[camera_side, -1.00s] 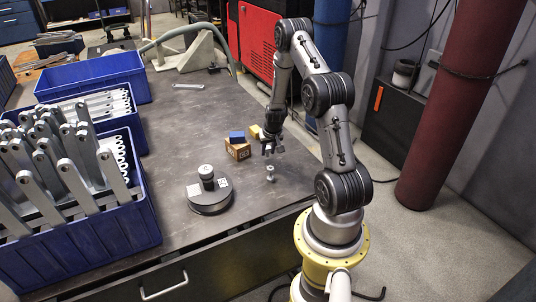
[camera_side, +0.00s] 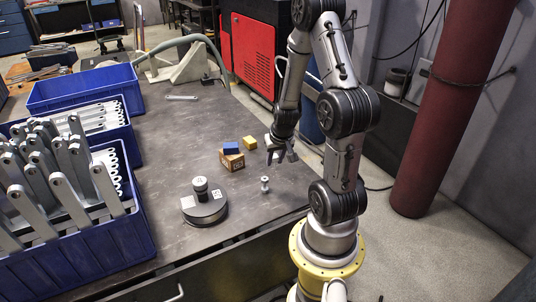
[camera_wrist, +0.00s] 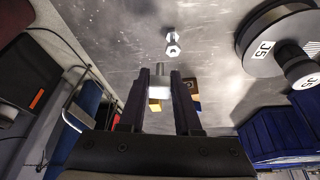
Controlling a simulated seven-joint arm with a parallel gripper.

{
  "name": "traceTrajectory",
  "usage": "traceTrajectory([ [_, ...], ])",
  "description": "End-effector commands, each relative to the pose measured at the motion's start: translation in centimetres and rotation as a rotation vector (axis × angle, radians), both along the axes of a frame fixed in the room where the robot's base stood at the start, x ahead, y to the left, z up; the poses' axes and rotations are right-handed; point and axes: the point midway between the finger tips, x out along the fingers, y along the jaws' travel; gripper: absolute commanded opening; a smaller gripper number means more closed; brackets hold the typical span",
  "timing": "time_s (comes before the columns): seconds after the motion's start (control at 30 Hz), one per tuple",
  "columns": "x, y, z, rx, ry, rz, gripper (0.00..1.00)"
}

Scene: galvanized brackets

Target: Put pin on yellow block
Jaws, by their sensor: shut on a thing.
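My gripper (camera_side: 281,150) is above the table, to the right of the blocks. In the wrist view my gripper (camera_wrist: 160,74) is closed around a pale grey metal piece (camera_wrist: 160,82), which looks like the pin; its lower part and ends are partly hidden. The yellow block (camera_side: 250,142) lies on the table left of my gripper, behind a wooden cube.
A blue block (camera_side: 231,148) sits on the wooden cube (camera_side: 231,161). A spool-shaped metal part (camera_side: 265,184) stands upright in front of my gripper. A round dark weight (camera_side: 205,208) stands front left. Blue bins (camera_side: 133,230) of brackets fill the left side.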

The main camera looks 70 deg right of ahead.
Motion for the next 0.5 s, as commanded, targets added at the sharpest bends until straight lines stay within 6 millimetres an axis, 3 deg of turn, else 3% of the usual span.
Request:
traceTrajectory([
  [0.17,0.7,-0.2,0.7,0.016,0.014,0.056,0.00],
  [0.27,2.4,-2.1,1.6,0.017,0.011,0.100,0.00],
  [0.5,7.4,-9.4,4.0,0.003,-0.002,0.202,0.00],
])
